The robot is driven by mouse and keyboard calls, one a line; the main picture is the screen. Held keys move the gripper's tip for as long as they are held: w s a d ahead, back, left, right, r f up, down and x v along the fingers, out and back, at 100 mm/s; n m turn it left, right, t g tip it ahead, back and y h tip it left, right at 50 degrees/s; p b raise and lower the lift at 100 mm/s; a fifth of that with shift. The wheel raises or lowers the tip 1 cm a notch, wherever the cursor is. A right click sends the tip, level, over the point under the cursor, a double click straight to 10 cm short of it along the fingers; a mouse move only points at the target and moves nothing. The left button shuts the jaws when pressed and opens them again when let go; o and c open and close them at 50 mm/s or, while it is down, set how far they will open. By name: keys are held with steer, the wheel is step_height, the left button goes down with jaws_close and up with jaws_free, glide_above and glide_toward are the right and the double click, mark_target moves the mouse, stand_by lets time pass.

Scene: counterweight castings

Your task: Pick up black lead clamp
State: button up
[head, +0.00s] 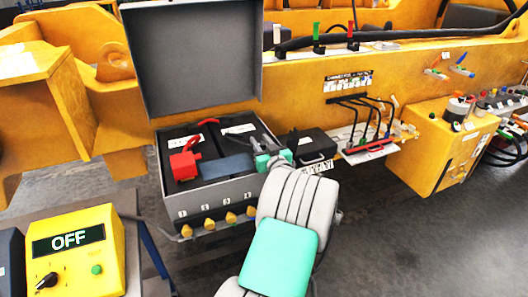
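An open grey case (210,192) with its lid raised stands in the middle of the head view. A red clamp (185,164) lies in its left part, near a white label. Dark lead-like shapes (238,140) lie in the right part beside another white label. I cannot make out the black clamp clearly among them. My arm reaches up from the bottom. My gripper (268,160), with teal parts, is at the case's right edge, over or just inside the right part. Its fingertips are small and partly hidden, so I cannot tell whether it holds anything.
A yellow unit reading OFF (75,250) stands at the lower left. A black box (312,145) sits right of the case. A shelf with several black leads (370,150) and a yellow box (440,150) are farther right. The raised lid (190,60) stands behind the case.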

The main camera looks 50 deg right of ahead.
steer(key=c, duration=0.6)
steer(key=shift+r, duration=0.1)
jaws_close()
steer(key=shift+r, duration=0.1)
